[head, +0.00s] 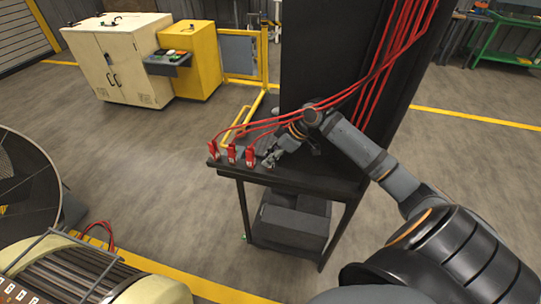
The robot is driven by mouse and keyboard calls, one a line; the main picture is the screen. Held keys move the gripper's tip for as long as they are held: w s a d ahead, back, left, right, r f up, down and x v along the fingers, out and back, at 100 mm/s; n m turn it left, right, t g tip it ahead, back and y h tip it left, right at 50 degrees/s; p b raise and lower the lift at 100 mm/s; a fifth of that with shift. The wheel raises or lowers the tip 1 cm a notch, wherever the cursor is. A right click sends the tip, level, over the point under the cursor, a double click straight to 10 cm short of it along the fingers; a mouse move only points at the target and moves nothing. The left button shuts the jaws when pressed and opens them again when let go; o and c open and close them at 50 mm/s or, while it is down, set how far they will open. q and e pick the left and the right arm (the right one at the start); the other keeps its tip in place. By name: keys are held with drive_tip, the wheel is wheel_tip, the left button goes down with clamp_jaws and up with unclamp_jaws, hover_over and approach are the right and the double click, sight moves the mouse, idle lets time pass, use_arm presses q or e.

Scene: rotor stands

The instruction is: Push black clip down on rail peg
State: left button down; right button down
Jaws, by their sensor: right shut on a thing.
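My right gripper (270,158) reaches in from the right over the front edge of a black stand (310,178). It is shut on a small clip at the right end of a row along that edge. The gripper mostly hides this clip, so I cannot make out its colour or how it sits on its peg. Three red clips stand in the row to its left: a left one (213,150), a middle one (231,153) and a right one (249,156). I cannot pick out a black clip or the rail pegs. My left gripper is not in view.
Red cables (375,70) run from the clips up a tall black panel (325,55) behind the gripper. A dark box (290,225) sits under the stand. A white and yellow cabinet (115,65) stands at the back left.

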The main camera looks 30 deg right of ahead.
drive_tip(key=shift+f, duration=0.35)
drive_tip(key=c, duration=1)
unclamp_jaws()
drive_tip(key=shift+c, duration=0.2)
wheel_tip(320, 180, up, 10)
drive_tip(key=shift+r, duration=0.1)
